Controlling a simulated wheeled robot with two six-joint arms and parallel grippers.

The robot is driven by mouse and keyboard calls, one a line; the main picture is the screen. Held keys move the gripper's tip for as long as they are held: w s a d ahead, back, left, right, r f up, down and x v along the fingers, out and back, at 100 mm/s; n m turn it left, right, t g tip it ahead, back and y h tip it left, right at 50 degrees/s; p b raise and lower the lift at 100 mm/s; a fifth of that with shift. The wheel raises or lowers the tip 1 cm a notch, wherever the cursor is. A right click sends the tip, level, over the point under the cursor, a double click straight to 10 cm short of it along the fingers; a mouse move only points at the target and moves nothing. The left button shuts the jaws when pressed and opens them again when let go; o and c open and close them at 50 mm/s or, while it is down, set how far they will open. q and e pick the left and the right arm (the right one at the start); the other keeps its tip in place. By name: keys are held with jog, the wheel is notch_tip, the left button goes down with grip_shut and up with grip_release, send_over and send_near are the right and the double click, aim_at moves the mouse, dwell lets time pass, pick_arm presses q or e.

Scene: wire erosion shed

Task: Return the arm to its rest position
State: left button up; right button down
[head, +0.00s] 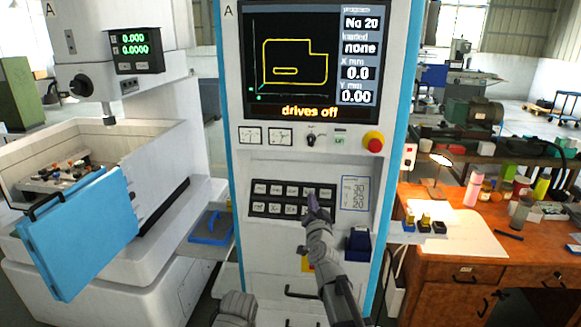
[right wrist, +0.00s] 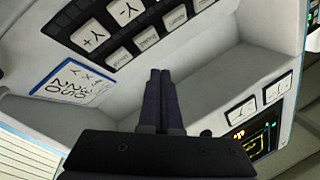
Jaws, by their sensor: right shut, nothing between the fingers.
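My right arm reaches up from the bottom of the head view toward the control cabinet (head: 262,235). My right gripper (head: 313,203) is shut and empty, its dark fingertips in front of the black keypad (head: 272,197) near its right part. In the right wrist view the two fingers (right wrist: 160,78) lie together with nothing between them. The keypad (right wrist: 122,30) shows beyond them there; I cannot tell if the tips touch the panel. A grey part of my arm shows at the bottom of the head view. My left gripper is not seen.
The screen (head: 310,60) reads "drives off". A red stop knob (head: 373,141) sits right of the switches, and a dark blue box (head: 358,244) is below the keypad. The blue machine door (head: 80,235) stands at left. A wooden desk (head: 450,284) with a lamp is at right.

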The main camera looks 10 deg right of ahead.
jog(key=s+a+f+n+g+y, duration=0.6)
jog(key=s+a+f+n+g, duration=0.45)
jog(key=s+a+f, duration=0.5)
jog(key=s+d+f+g+h, duration=0.1)
jog(key=s+f+g+h, duration=0.2)
jog(key=s, duration=0.6)
jog(key=s+d+f+n+g+h, duration=0.1)
jog(key=s+d+f+g+h, duration=0.1)
jog(key=s+f+g, duration=0.3)
jog(key=s+g, duration=0.1)
jog(key=s, duration=0.3)
jog(key=shift+s+d+f+h, duration=0.2)
jog(key=shift+s+d+h, duration=0.1)
jog(key=shift+h, duration=0.1)
jog(key=shift+n, duration=0.25)
